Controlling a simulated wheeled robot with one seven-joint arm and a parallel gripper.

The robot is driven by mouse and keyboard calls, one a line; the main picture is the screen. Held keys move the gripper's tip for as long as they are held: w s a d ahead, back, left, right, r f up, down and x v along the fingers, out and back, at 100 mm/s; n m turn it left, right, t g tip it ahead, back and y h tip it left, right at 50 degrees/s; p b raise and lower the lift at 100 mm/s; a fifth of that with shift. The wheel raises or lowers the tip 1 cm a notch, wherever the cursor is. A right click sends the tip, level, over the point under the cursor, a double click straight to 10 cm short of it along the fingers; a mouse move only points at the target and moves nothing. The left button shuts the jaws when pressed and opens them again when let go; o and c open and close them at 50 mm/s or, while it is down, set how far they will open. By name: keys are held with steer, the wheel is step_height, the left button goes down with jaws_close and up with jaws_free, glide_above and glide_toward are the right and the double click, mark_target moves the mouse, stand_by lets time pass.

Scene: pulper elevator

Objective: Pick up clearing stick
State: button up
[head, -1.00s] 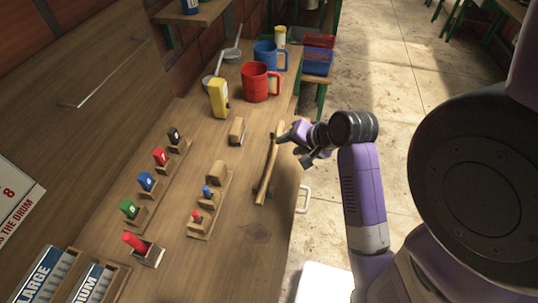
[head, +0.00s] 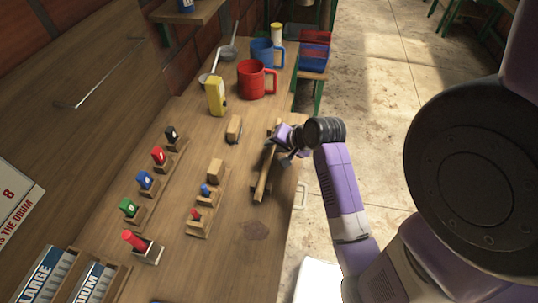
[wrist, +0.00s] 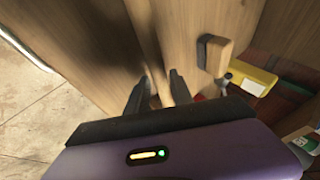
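The clearing stick, a long thin wooden stick (head: 262,178), lies lengthwise near the right edge of the workbench (head: 225,265). In the wrist view the stick (wrist: 149,40) runs down between my two dark fingers. My gripper (head: 279,149) is over the upper part of the stick, tilted in from the right. In the wrist view my gripper (wrist: 157,88) is open, with one finger on each side of the stick. I cannot tell whether either finger touches it. The stick's far end is partly hidden by my gripper.
A small wooden block (head: 234,129) lies left of the stick. A yellow device (head: 216,96), red mug (head: 255,80) and blue mug (head: 267,52) stand farther back. Wooden holders with coloured pieces (head: 202,209) are to the left. Open floor (head: 400,130) lies to the right.

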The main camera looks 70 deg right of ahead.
jaws_close()
steer(key=shift+r, duration=0.1)
